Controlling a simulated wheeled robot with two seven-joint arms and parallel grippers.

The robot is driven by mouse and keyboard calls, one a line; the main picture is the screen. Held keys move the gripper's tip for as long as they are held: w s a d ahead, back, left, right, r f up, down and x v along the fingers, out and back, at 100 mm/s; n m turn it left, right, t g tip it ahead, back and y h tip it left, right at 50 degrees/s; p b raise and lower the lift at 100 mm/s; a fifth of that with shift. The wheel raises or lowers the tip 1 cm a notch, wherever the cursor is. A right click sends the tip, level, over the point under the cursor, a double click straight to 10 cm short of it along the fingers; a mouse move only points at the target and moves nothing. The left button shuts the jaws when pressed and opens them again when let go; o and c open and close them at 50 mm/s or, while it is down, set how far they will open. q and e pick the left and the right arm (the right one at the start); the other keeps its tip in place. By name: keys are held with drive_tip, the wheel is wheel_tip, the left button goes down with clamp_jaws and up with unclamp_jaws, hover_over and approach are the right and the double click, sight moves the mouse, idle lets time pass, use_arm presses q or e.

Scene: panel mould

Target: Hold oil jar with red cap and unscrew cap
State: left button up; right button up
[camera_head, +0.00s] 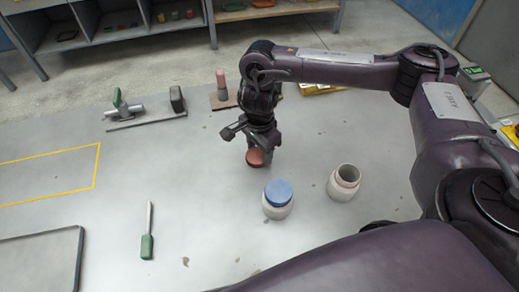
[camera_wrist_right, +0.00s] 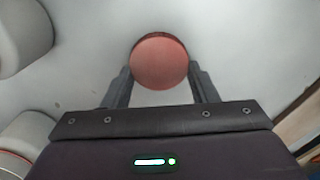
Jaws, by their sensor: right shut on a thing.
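My right gripper (camera_head: 254,146) is shut on the red cap (camera_head: 256,158), which is held at or just above the table; the exact gap cannot be told. In the right wrist view the round red cap (camera_wrist_right: 159,61) sits between the two fingertips (camera_wrist_right: 160,78). A white jar without a cap (camera_head: 344,182) stands upright to the right of the gripper, its mouth open and a reddish band near its neck. My left gripper is not in view.
A white jar with a blue cap (camera_head: 278,199) stands just in front of the gripper. A green-handled screwdriver (camera_head: 147,244) lies at the left. A green-handled clamp tool (camera_head: 122,106) and a pink-topped piece (camera_head: 221,85) are farther back. The table's left middle is clear.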

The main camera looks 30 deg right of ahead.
sight(259, 153)
drive_tip(key=shift+f, duration=0.15)
drive_tip(key=o, duration=1.1)
drive_tip(key=shift+c, duration=0.2)
drive_tip(key=shift+r, duration=0.35)
wheel_tip(259, 153, up, 12)
drive_tip(key=p, duration=0.3)
drive_tip(key=shift+f, duration=0.15)
